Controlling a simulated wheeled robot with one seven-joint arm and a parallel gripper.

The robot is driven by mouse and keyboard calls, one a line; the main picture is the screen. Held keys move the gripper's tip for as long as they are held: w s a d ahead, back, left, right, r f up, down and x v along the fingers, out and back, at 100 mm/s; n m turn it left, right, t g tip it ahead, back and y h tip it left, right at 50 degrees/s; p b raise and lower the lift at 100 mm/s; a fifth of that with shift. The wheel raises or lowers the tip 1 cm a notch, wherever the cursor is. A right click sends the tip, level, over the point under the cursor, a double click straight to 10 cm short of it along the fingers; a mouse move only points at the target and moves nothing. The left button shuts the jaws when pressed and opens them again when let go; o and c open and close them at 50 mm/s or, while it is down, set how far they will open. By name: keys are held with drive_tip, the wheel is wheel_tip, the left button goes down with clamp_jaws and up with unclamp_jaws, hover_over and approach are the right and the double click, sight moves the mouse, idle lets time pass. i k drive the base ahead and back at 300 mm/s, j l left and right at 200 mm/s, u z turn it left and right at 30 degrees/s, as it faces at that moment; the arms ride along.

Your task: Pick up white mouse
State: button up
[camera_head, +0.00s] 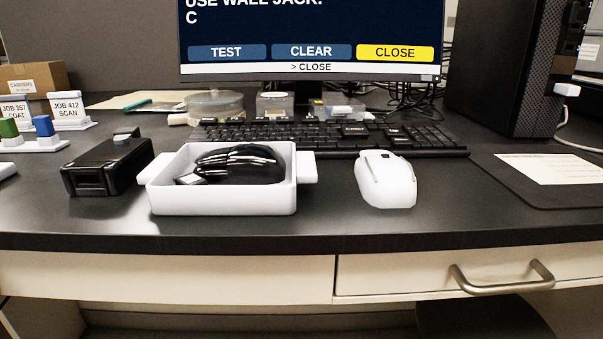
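The white mouse (386,180) sits on the black desktop, right of centre, just in front of the keyboard. It has a white shell with a dark patch near its far end. It stands apart from the white tray to its left. Nothing covers it in the camera_head view. My gripper is not in this view.
A white tray (222,204) holding a coiled black cable (240,162) is left of the mouse. A black box (104,166) stands further left. The keyboard (330,136) and monitor (310,30) are behind. A mat with paper (553,168) is at right. Desk front edge is near.

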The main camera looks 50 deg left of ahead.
sight(386, 181)
drive_tip(key=u, duration=1.85)
